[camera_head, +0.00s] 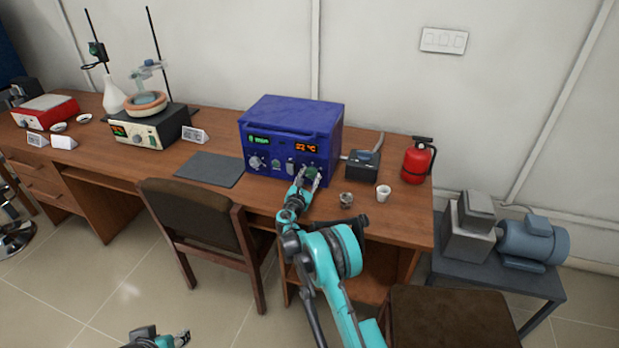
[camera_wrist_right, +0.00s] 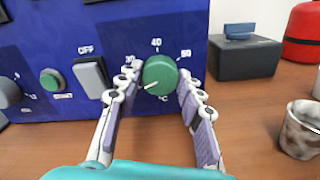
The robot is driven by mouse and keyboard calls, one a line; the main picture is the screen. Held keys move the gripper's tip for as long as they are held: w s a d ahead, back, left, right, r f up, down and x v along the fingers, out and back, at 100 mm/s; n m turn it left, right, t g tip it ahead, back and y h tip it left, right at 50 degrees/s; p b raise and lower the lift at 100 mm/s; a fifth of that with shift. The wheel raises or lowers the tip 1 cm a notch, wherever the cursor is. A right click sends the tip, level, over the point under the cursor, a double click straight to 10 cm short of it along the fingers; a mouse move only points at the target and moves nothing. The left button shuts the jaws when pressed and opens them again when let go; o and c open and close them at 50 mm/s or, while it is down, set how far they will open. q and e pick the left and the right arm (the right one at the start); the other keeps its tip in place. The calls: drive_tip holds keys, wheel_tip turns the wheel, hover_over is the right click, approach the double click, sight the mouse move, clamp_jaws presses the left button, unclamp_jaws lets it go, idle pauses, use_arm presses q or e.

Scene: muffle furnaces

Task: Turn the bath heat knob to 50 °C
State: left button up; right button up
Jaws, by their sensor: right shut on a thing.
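The blue bath unit (camera_head: 292,128) stands on the wooden desk, with a green and an orange display on its front. Its green heat knob (camera_wrist_right: 160,75) has 30, 40 and 50 marked around it and °C below. The knob's white line points to the lower left, below the 30 mark. My right gripper (camera_head: 311,176) is at the lower right of the unit's front. In the right wrist view its fingers (camera_wrist_right: 160,82) are on both sides of the knob, shut on it. My left gripper (camera_head: 175,338) is low at the bottom edge, away from the desk; its jaws are unclear.
A grey rocker switch (camera_wrist_right: 91,75) marked OFF and a small green button (camera_wrist_right: 52,80) sit left of the knob. A dark box (camera_head: 362,165), a red extinguisher (camera_head: 417,162), a white cup (camera_head: 383,193) and a small crucible (camera_head: 346,200) stand to the right. A chair (camera_head: 200,220) stands in front.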

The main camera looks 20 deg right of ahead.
drive_tip(key=m, duration=0.5)
drive_tip(key=shift+m, duration=0.3)
idle(0.4)
drive_tip(key=o, duration=1.2)
drive_tip(key=shift+c, duration=0.2)
drive_tip(key=v, duration=1.2)
